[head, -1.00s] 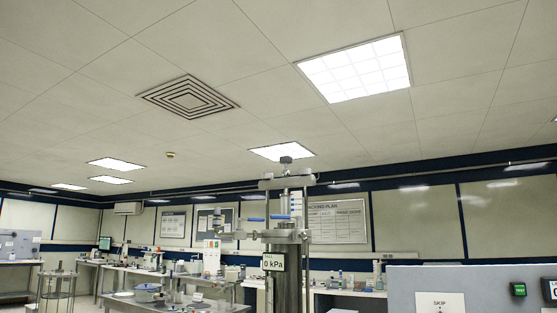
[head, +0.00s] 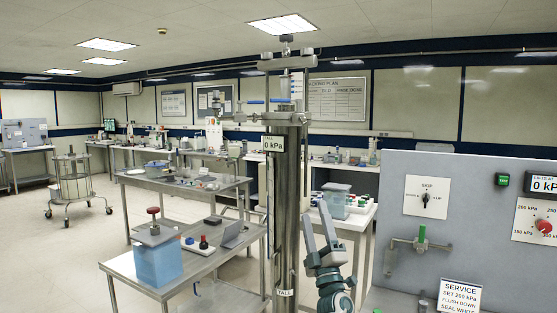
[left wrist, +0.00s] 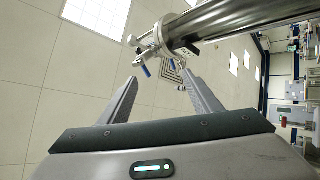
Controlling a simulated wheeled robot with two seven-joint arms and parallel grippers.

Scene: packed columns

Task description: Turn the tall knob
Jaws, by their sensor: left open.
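The tall steel column (head: 287,200) stands upright in front of me, with a "TALL" label low down and a "0 kPa" display (head: 273,144). Its top has clamp fittings, a small knob (head: 286,38) and blue handles (head: 283,100). In the left wrist view the column (left wrist: 235,18) comes in from the upper right, with a blue handle (left wrist: 147,71) beyond the fingertips. My left gripper (head: 317,210) is open and empty, just right of the column's lower half, pointing up; its fingers also show in the left wrist view (left wrist: 160,77). My right gripper is out of view.
A grey panel (head: 465,215) at right carries a black selector knob (head: 426,198), a red dial knob (head: 544,226) and a green-handled valve (head: 421,235). Left of the column stand a bench with a blue tank (head: 158,262) and a wheeled cart (head: 74,185). Open floor lies at left.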

